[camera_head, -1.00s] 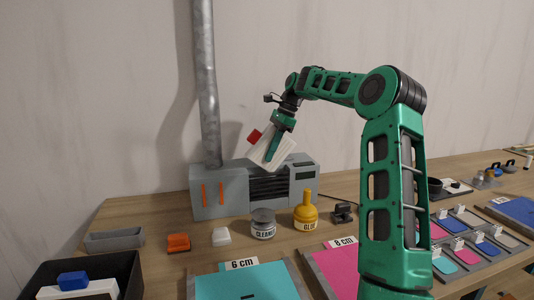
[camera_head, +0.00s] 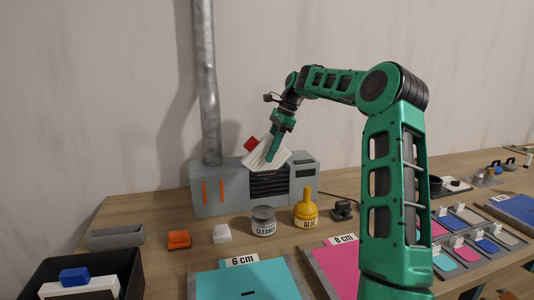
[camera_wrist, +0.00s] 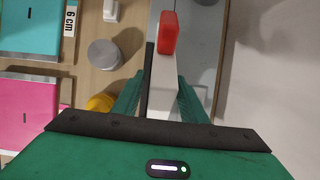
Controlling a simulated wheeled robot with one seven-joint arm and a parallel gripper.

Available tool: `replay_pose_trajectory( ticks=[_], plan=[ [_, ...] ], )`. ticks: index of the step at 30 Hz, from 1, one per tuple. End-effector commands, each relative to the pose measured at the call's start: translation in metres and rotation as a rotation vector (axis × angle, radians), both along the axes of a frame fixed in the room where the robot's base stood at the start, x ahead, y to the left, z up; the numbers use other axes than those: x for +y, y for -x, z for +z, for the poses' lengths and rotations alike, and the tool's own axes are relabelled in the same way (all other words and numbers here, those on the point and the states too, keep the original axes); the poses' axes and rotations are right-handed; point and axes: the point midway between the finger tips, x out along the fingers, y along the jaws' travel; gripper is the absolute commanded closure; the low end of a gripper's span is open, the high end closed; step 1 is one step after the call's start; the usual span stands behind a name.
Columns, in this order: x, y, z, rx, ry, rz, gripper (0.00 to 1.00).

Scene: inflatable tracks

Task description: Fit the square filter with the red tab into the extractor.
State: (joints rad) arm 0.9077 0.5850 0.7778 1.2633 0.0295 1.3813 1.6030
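The square filter (camera_head: 259,158) is white and pleated with a red tab (camera_head: 251,144). My gripper (camera_head: 275,148) is shut on it and holds it tilted, just over the front top of the extractor. In the wrist view the filter (camera_wrist: 163,88) shows edge-on between the green fingers, with the red tab (camera_wrist: 168,33) at its far end. The extractor (camera_head: 232,192) is a grey box with a dark slatted front opening (camera_head: 268,186) and two orange strips on its left. The filter hides part of its top; I cannot tell whether they touch.
A grey duct (camera_head: 207,90) rises behind the extractor. A grey cleaner jar (camera_head: 263,221) and a yellow glue bottle (camera_head: 305,212) stand before it. An orange block (camera_head: 179,239) and a white block (camera_head: 221,234) lie front left. A black bin (camera_head: 127,272) holds a blue-tabbed filter (camera_head: 76,276).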

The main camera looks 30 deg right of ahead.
Motion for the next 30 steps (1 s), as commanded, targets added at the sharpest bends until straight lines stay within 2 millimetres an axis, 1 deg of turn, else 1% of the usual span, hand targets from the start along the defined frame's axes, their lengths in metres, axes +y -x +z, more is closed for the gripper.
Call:
replay_pose_trajectory(
  ticks=[7,11,14,21,24,30],
  plan=[
    [0.0,0.0,0.001,0.0,0.0,0.0,0.61],
    [0.0,0.0,0.008,0.0,0.001,0.001,0.61],
    [-0.005,0.001,0.022,-0.002,0.002,-0.001,0.61],
    [-0.022,0.009,0.067,-0.004,0.001,-0.002,0.61],
    [-0.028,0.011,0.083,-0.003,0.001,-0.001,0.61],
    [-0.036,0.014,0.103,-0.002,0.001,0.0,0.61]
  ],
)
